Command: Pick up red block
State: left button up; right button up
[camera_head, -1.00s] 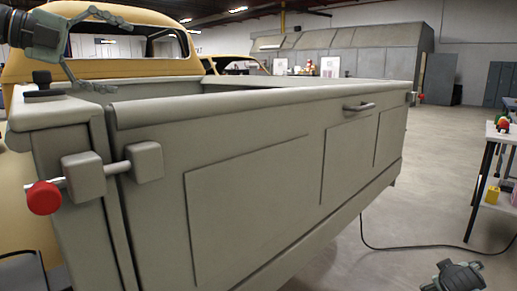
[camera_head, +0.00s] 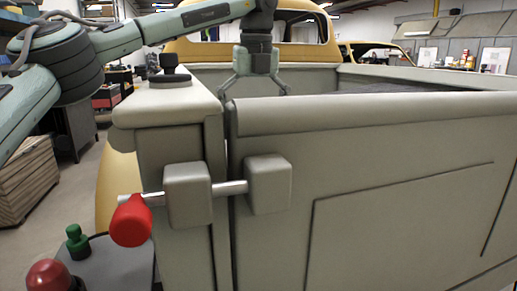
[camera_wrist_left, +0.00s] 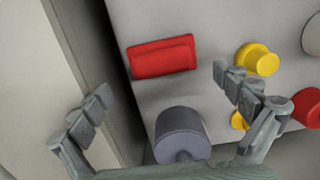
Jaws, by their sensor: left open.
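The red block (camera_wrist_left: 162,57) shows in the left wrist view, lying on a pale grey surface beside a dark gap. I do not see it in the head view. My left gripper (camera_head: 255,92) points down at the tailgate's top edge in the head view, its fingers spread and empty. The block lies beyond and between the fingertips, apart from both. My right gripper is not in view.
The wrist view also shows a grey cylinder (camera_wrist_left: 181,134), a yellow knob (camera_wrist_left: 257,59) and a red round object (camera_wrist_left: 307,107) near the block. In the head view, the grey tailgate (camera_head: 370,150) stands in front, with a red-ended latch bolt (camera_head: 130,221) at left.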

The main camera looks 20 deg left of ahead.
pick_arm(q)
jog(key=shift+f, duration=0.6)
jog(key=f, duration=0.2)
jog(key=w+f, duration=0.1)
jog(key=f, duration=0.2)
jog(key=shift+a, duration=0.2)
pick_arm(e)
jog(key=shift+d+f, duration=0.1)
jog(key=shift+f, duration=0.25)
pick_arm(q)
jog(key=shift+c, duration=0.6)
